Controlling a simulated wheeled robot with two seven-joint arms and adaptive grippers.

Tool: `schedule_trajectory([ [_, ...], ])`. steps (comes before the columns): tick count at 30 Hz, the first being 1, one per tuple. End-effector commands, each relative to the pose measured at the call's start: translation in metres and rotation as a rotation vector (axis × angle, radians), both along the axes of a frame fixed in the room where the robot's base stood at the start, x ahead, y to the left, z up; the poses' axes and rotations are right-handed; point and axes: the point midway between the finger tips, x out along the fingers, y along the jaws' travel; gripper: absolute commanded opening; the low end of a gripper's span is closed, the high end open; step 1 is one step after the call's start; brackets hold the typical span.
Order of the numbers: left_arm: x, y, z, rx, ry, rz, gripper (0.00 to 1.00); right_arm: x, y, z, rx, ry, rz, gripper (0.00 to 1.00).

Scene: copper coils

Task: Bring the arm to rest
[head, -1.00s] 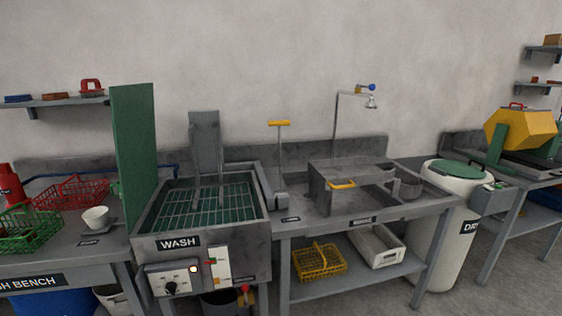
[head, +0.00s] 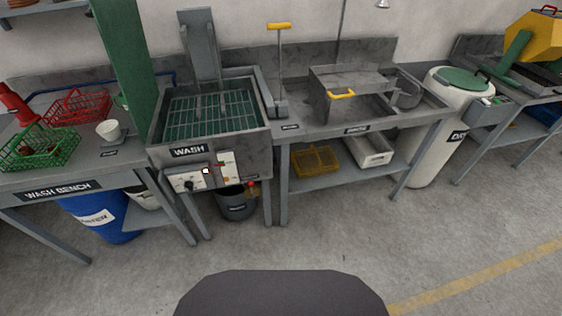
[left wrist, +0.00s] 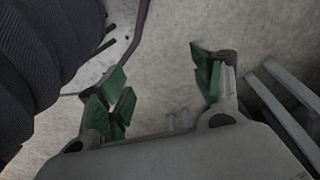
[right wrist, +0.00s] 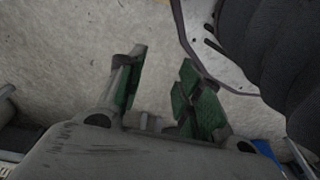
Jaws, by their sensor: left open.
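My left gripper (left wrist: 160,88) shows in the left wrist view with its green-padded fingers spread apart. Nothing is between them, and bare grey floor lies beyond. My right gripper (right wrist: 158,88) shows in the right wrist view with its green-padded fingers apart and empty, also over the floor. Neither gripper nor arm shows in the head view. Only a dark part of my own body is at its bottom edge.
The wash tank (head: 212,142) stands ahead between the wash bench (head: 60,186) and the rinse table (head: 357,130). A green basket (head: 40,150), a red basket (head: 78,106) and a white cup (head: 109,131) are on the bench. The floor (head: 290,245) before me is clear.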

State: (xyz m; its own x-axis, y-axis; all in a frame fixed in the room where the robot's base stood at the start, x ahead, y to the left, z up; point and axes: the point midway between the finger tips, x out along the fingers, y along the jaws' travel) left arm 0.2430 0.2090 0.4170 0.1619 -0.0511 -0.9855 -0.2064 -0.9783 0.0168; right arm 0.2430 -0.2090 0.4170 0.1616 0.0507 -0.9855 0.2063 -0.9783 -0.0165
Motion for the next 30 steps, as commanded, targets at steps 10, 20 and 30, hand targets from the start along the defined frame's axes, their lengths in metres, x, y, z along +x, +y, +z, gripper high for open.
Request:
schedule_trajectory([
  [10, -0.032, 0.012, 0.0, 0.013, 0.018, 0.0, 0.66, -0.032, -0.011, 0.0, -0.013, 0.017, 0.0, 0.35],
  [20, -0.067, 0.023, 0.002, 0.025, 0.034, -0.002, 0.66, -0.066, -0.023, 0.002, -0.025, 0.033, 0.001, 0.35],
  [30, -0.105, 0.036, 0.009, 0.035, 0.049, -0.003, 0.66, -0.105, -0.036, 0.009, -0.035, 0.048, 0.003, 0.35],
])
